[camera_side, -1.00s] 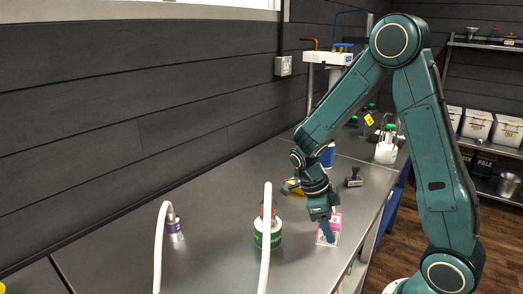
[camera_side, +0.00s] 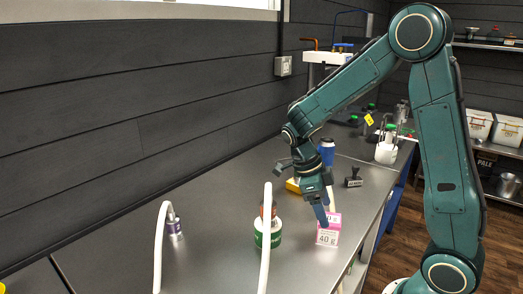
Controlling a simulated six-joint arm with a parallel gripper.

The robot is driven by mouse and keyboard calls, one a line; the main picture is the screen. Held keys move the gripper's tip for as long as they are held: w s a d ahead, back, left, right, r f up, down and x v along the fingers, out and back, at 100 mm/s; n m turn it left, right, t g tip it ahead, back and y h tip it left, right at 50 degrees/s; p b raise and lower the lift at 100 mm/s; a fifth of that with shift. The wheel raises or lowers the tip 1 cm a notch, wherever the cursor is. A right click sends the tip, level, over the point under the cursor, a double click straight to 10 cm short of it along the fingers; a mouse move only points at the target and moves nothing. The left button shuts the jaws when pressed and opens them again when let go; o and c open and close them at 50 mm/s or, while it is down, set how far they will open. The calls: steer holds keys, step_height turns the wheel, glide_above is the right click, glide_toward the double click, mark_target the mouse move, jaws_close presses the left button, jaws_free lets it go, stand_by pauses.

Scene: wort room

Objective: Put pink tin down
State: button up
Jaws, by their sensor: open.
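The pink tin (camera_side: 328,236) is a pink and white box marked 40 g. It stands upright on the steel bench near the front edge. My gripper (camera_side: 328,212) is open and points down just above and over the upper part of the tin. One finger overlaps the tin's left upper side in the picture. I cannot tell whether it touches the tin.
A green and white tin (camera_side: 268,240) stands left of the pink tin, partly behind a white hose (camera_side: 265,250). A purple-collared fitting (camera_side: 174,224) is farther left. A black stamp (camera_side: 354,179) and a blue-topped container (camera_side: 326,152) stand behind.

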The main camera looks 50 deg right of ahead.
steer(key=v, duration=0.6)
steer(key=shift+r, duration=0.25)
steer(key=shift+w, duration=0.15)
steer(key=s+a+r+n+t+y, duration=0.1)
steer(key=s+a+r+n+t, duration=0.3)
steer(key=n, duration=1.1)
steer(key=s+a+r+n+t, duration=0.4)
steer(key=s+n, duration=0.4)
steer(key=n, duration=0.8)
steer(key=shift+s+t+y, duration=0.2)
steer(key=shift+t+y, duration=0.2)
steer(key=shift+t, duration=0.4)
